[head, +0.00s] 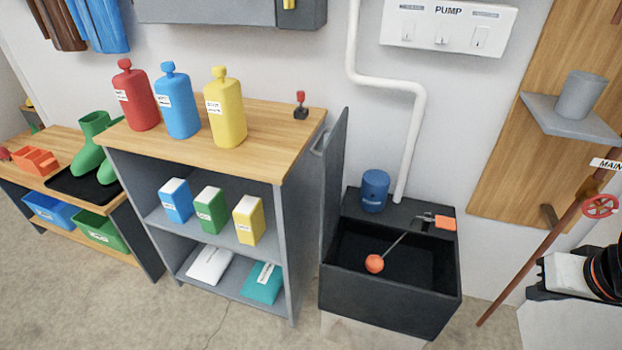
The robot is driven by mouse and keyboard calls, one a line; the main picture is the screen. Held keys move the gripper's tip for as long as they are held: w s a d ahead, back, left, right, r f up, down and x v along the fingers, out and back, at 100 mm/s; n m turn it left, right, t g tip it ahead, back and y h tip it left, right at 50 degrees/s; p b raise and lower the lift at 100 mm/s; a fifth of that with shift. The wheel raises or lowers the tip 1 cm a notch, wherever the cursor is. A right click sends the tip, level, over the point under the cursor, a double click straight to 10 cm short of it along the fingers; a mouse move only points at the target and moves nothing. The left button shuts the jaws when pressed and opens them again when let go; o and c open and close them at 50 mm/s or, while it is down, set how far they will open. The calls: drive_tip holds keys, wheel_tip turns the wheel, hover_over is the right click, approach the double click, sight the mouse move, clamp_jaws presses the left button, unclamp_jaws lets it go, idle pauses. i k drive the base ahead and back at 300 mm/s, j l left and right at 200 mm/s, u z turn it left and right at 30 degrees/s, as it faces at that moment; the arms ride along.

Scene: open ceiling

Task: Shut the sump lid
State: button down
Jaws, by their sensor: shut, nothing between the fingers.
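The sump is a black open-topped box (390,297) right of the shelf unit in the head view. Its lid (336,180) is a dark grey panel standing upright along the box's left side, open, with a handle-like bar (324,139) on its outer face. Inside the opening an orange float ball (374,263) hangs on a thin rod. The rod runs to a bracket with an orange block (445,223) on the back right ledge. A blue cylinder (375,190) stands on the back ledge. My gripper is not in view; only part of my arm shows at the right edge.
A grey shelf unit (288,190) with bottles and boxes stands close left of the lid. A white pipe (412,140) rises behind the sump. A slanting brown pipe with a red valve wheel (600,206) is to the right. Floor in front is clear.

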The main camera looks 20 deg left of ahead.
sight(332, 154)
drive_tip(key=i+j, duration=0.1)
drive_tip(key=j, duration=0.5)
drive_tip(key=i+j, duration=0.1)
drive_tip(key=j, duration=0.55)
drive_tip(key=i+j, duration=0.1)
drive_tip(key=j, duration=0.5)
drive_tip(key=l+z, duration=0.2)
